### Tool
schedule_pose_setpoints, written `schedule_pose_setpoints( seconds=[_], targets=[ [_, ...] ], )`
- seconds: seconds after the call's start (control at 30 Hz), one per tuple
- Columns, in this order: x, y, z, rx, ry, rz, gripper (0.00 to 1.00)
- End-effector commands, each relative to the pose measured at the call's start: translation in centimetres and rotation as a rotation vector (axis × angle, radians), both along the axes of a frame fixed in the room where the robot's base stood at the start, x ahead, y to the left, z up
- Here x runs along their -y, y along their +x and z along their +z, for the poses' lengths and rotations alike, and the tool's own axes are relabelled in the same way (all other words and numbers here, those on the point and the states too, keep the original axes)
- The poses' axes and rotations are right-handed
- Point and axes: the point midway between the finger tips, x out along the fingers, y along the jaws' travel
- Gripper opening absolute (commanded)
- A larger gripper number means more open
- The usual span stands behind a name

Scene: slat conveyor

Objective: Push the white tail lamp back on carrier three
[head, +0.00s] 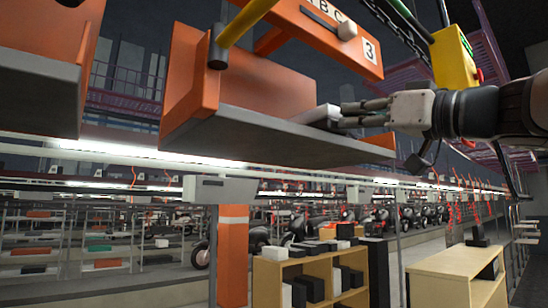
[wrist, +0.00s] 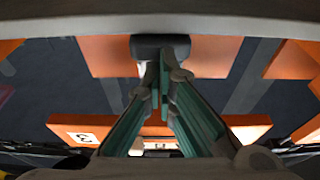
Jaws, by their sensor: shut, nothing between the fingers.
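Carrier three (head: 238,75) is an orange hanging carrier with a grey shelf (head: 240,130) and a "3" label on its upper bar. In the wrist view my shut fingertips (wrist: 160,78) point at a dark-looking block (wrist: 160,41) against the shelf, which appears to be the lamp in shade. Part of the lamp is hidden by my fingers.
Another orange carrier (head: 45,60) hangs at the left. A yellow box with a red button (head: 453,58) is above my wrist. An orange bar (head: 325,38) with a knob crosses above the shelf. The shelf left of the lamp looks bare. Wooden cabinets (head: 310,270) stand below, farther away.

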Motion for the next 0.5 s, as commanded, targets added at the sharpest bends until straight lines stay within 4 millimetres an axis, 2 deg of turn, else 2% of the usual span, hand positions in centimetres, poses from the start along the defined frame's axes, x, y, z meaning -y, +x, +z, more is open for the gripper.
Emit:
schedule_pose_setpoints(
  seconds=[0.5],
  targets=[
    [-1.1,1.6,-0.1,0.001,0.001,0.0,0.0]
  ],
)
